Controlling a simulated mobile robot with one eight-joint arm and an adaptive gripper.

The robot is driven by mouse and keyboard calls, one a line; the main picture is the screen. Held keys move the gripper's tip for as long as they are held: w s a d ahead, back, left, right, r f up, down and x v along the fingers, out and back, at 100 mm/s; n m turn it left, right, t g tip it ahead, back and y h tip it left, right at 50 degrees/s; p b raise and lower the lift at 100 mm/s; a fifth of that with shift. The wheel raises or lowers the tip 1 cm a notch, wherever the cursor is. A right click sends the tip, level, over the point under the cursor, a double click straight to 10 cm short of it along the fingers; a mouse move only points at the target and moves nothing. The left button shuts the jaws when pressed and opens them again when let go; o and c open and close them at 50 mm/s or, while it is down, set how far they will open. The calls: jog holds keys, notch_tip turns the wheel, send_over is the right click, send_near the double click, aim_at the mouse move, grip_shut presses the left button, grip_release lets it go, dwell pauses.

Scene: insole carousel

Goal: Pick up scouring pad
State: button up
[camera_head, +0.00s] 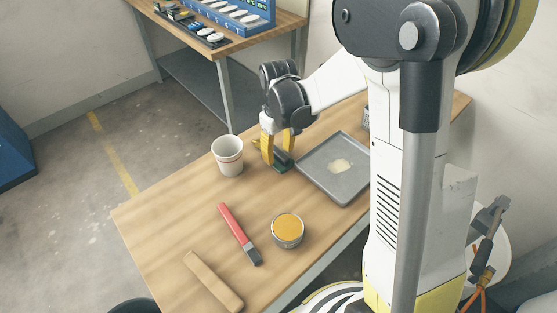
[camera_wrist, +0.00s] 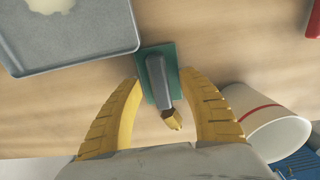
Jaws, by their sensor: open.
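The green scouring pad (camera_head: 281,168) lies on the wooden table between a paper cup and a grey tray. In the wrist view the pad (camera_wrist: 175,60) is a green square with a dark grey grip bar on top, ending in a yellowish tip. My gripper (camera_head: 278,152) is low over the pad. Its yellow fingers are open, one on each side of the bar, and the gripper shows the same way in the wrist view (camera_wrist: 161,80). Whether the fingertips touch the pad I cannot tell.
The paper cup (camera_head: 228,157) stands close to the left, near the right finger in the wrist view. The grey tray (camera_head: 352,190) is close on the right. A red-handled brush (camera_head: 233,225), an orange-filled tin (camera_head: 288,231) and a wooden piece (camera_head: 212,282) lie nearer the front.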

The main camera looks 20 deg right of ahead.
jog(key=shift+r, duration=0.1)
grip_shut()
jog(key=shift+r, duration=0.15)
